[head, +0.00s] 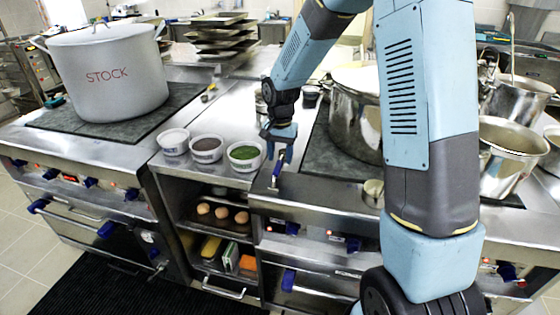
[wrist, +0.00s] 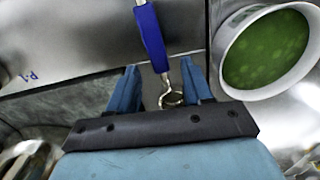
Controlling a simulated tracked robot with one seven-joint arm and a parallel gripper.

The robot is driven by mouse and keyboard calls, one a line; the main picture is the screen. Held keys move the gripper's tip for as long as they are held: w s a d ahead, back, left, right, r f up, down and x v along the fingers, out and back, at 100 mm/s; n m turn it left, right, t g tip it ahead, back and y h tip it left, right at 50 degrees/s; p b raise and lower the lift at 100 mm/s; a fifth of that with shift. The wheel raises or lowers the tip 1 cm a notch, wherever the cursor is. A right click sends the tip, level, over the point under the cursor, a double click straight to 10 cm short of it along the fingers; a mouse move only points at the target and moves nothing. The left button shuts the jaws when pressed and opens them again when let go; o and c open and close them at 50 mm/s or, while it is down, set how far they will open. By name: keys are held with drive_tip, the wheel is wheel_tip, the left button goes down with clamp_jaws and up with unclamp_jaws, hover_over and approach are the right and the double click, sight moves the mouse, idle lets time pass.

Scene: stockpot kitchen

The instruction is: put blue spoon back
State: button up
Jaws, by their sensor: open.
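The blue spoon (head: 278,166) shows in the head view as a dark blue handle with a short metal part, at the counter edge right of the white tubs. In the wrist view its blue handle (wrist: 150,38) runs up the picture, and a metal hooked end lies between my fingers. My gripper (wrist: 160,82) is open, with one finger on each side of that metal end and a gap to both. In the head view my gripper (head: 279,142) is just above the handle. The spoon's bowl cannot be made out, and I cannot tell what supports it.
A tub of green contents (head: 244,157) stands close left of my gripper, beside two other tubs (head: 207,149). A large STOCK pot (head: 112,75) is on the left stove. Another pot (head: 356,120) stands right of my gripper. A shelf below holds eggs (head: 222,213).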

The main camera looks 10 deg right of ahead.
sight(280, 161)
wheel_tip(280, 161, up, 9)
drive_tip(key=s+d+r+n+t, duration=0.1)
drive_tip(key=s+d+r, duration=0.3)
drive_tip(key=s+r, duration=0.2)
drive_tip(key=s+d+r+n+t, duration=0.1)
drive_tip(key=s+d+r+t, duration=0.1)
drive_tip(key=s+d+r, duration=0.4)
drive_tip(key=s+d+r+n+t, duration=0.1)
drive_tip(key=s+d, duration=0.1)
drive_tip(key=s, duration=0.6)
drive_tip(key=s+d+r+n+t, duration=0.1)
drive_tip(key=s+d+r+n, duration=0.1)
drive_tip(key=s, duration=0.6)
drive_tip(key=shift+r+t, duration=0.15)
drive_tip(key=shift+t, duration=0.15)
